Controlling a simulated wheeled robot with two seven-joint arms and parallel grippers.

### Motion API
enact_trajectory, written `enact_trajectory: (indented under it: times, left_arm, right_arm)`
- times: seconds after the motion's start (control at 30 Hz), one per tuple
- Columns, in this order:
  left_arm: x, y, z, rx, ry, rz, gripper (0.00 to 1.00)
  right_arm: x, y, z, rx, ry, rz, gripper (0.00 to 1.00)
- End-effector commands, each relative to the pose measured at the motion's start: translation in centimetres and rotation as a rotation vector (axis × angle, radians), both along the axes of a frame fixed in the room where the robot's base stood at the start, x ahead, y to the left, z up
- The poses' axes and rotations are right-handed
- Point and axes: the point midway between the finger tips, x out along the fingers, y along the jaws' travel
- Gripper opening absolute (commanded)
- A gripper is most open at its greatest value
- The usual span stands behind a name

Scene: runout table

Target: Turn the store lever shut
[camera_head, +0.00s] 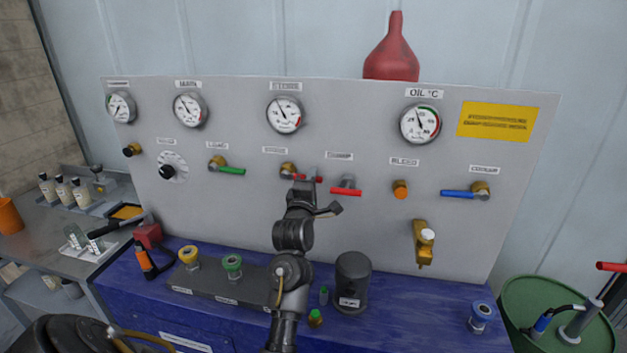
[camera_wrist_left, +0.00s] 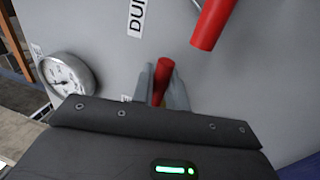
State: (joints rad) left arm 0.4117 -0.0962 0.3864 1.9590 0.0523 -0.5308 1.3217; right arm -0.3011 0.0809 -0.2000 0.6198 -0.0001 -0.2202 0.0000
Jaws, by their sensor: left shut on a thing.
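The store lever (camera_head: 288,169) is a brass valve with a red handle on the grey panel, below its small label and the STORE gauge (camera_head: 284,115). Its handle points right, roughly level, and is partly hidden by my left gripper (camera_head: 304,184). In the left wrist view the red handle (camera_wrist_left: 162,72) sits between the two grey fingers of my left gripper (camera_wrist_left: 160,88), which is shut on it. The red dump lever (camera_head: 346,191) is close on the right; its red handle also shows in the left wrist view (camera_wrist_left: 213,22). My right gripper is not in view.
The panel (camera_head: 250,220) also carries a green-handled lever (camera_head: 230,170), an orange bleed knob (camera_head: 400,189) and a blue-handled lever (camera_head: 460,194). A dark cylinder (camera_head: 352,280) and small bottles stand on the blue bench below. A green drum (camera_head: 540,300) is at the right.

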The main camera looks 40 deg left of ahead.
Motion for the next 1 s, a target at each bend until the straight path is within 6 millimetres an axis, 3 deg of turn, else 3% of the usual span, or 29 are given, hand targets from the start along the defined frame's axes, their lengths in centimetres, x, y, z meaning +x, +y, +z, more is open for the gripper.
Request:
enact_trajectory:
  times: [0.13, 0.17, 0.3, 0.63, 1.0]
  left_arm:
    - [0.0, 0.0, 0.2, -0.002, -0.004, 0.000, 0.00]
    - [0.0, 0.0, 0.2, -0.001, -0.005, 0.001, 0.19]
    - [0.0, 0.0, 0.1, 0.000, -0.003, 0.001, 0.34]
    - [-0.5, -0.2, -0.2, 0.001, -0.002, 0.000, 0.34]
    - [-5.5, -2.5, -1.4, 0.000, -0.003, 0.000, 0.34]
  right_arm:
    - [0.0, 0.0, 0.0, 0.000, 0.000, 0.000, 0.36]
    - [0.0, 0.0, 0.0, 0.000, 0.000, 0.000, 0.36]
    - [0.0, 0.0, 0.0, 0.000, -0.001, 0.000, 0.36]
    - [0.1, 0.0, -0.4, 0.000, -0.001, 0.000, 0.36]
    - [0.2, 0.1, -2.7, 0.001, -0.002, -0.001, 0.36]
